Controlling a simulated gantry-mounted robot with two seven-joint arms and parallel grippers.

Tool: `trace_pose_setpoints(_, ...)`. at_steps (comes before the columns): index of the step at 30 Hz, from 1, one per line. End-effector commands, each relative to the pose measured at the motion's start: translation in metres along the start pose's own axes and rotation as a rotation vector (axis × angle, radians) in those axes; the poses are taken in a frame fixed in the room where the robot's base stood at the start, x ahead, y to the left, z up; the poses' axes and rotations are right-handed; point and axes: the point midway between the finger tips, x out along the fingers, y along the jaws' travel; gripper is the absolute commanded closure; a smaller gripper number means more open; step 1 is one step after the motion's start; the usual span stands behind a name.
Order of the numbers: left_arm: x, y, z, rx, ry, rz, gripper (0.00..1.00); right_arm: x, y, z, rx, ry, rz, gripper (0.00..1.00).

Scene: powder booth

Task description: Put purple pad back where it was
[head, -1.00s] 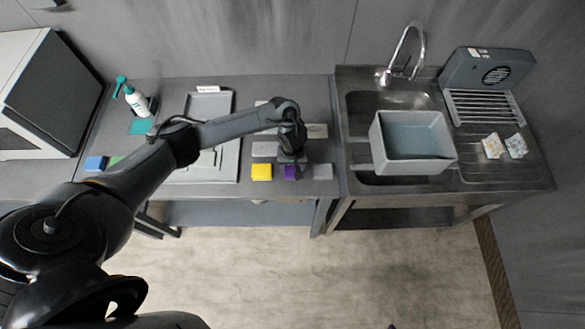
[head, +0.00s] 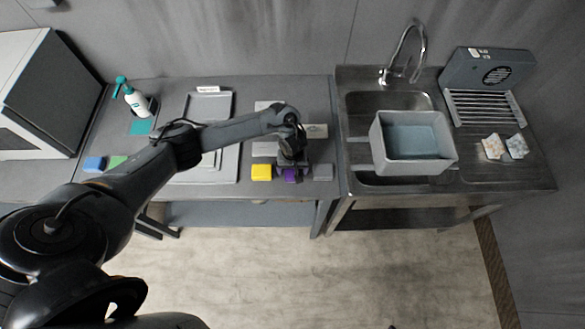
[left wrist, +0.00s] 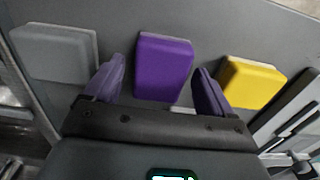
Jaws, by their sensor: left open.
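The purple pad (head: 290,178) lies near the front edge of the grey table, between a yellow pad (head: 261,172) and a grey pad (head: 323,171). In the left wrist view the purple pad (left wrist: 163,66) sits between and beyond the two fingertips, with gaps on both sides. My left gripper (head: 291,166) is open over the pad and holds nothing; its spread fingers also show in the left wrist view (left wrist: 158,86). The gripper hides part of the pad in the head view. My right gripper is not in view.
A blue pad (head: 95,163) and a green pad (head: 117,161) lie at the left. A spray bottle (head: 134,98) and a tray (head: 230,165) are on the table. Right of it, a sink unit (head: 362,104) holds a grey bin (head: 415,167).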

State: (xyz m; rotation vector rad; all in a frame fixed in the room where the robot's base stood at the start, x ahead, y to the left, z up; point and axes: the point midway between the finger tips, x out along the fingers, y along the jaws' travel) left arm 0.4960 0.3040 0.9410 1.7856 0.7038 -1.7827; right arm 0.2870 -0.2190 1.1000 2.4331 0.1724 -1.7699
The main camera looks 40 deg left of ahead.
Motion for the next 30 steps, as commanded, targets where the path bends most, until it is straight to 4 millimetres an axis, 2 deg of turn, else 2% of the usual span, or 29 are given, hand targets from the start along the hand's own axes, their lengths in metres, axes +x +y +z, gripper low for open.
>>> trace_pose_setpoints(4, -0.003, 0.0, 0.0, 0.001, 0.001, 0.001, 0.16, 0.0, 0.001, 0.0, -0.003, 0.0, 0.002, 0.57)
trace_pose_setpoints(8, -0.015, 0.001, 0.0, 0.001, 0.0, 0.001, 0.16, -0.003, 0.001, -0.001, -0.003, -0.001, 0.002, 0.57)
trace_pose_setpoints(17, -0.068, 0.001, -0.001, 0.002, 0.002, 0.003, 0.16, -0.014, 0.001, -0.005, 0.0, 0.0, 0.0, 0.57)
trace_pose_setpoints(18, -0.079, 0.0, -0.001, 0.003, 0.003, 0.001, 0.16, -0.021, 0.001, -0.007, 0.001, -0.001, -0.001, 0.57)
trace_pose_setpoints(21, -0.096, 0.0, -0.001, 0.001, 0.003, 0.001, 0.16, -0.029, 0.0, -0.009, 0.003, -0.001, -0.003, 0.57)
trace_pose_setpoints(24, -0.11, 0.001, -0.001, 0.002, 0.004, 0.001, 0.16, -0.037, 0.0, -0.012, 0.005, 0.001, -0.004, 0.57)
trace_pose_setpoints(30, -0.122, 0.0, 0.0, 0.002, 0.002, 0.0, 0.16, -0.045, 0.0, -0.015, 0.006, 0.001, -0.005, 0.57)
